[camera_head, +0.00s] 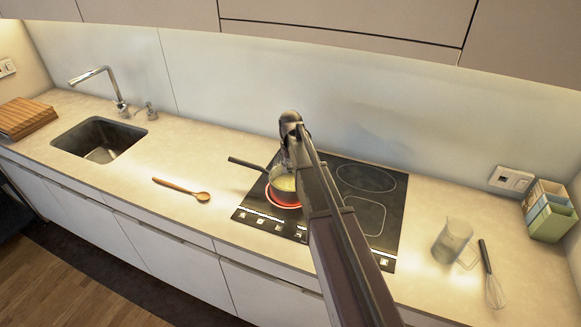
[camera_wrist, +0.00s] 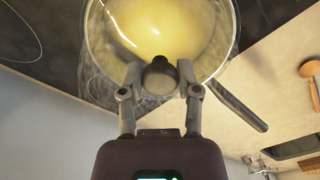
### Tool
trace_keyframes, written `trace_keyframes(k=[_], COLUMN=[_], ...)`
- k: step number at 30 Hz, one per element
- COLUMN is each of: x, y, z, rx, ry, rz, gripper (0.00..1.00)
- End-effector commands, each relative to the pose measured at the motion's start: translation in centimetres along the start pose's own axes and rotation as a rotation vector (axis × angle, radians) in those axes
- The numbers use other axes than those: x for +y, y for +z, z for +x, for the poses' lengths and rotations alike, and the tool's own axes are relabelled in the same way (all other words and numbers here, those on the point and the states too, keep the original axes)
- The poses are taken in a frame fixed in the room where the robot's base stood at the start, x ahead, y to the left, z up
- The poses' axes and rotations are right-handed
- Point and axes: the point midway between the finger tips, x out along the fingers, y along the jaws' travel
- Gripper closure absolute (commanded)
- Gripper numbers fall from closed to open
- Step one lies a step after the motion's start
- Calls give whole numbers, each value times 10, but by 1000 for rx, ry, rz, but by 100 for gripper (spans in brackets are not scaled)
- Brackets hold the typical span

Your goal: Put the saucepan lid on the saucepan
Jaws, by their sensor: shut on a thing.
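The saucepan (camera_head: 284,185) stands on a glowing red cooking zone, with yellow contents and its dark handle pointing left. In the wrist view, its handle (camera_wrist: 240,107) points down to the right. My gripper (camera_head: 288,162) is over the saucepan. In the wrist view, my gripper (camera_wrist: 160,76) is shut on the dark round knob of the clear glass saucepan lid (camera_wrist: 97,62). The pan's yellow contents show through the glass. The lid overlaps the pan in this view; I cannot tell whether they touch. In the head view my arm and gripper mostly hide the lid.
The black hob (camera_head: 357,205) has other bare zones. A wooden spoon (camera_head: 180,189) lies left of it, before the sink (camera_head: 100,139). A clear jug (camera_head: 452,241), a whisk (camera_head: 490,275) and small boxes (camera_head: 549,210) are to the right. Wall cabinets (camera_head: 350,22) hang above.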

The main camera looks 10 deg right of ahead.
Motion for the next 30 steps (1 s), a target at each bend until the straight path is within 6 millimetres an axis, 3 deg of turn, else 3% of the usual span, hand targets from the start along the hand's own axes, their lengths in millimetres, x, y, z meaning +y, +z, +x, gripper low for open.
trace_keyframes(k=[8, 9, 12, 13, 25, 30], x=[0, 0, 0, 0, 0, -3], y=[0, 0, 0, 0, 1, 18], z=[0, 0, 0, 0, 0, 1], rx=[0, 0, 0, 0, 0, 0], ry=[0, 0, 0, 0, 0, 0], rz=[0, 0, 0, 0, 0, 11], gripper=[100, 51, 21, 17, 17, 17])
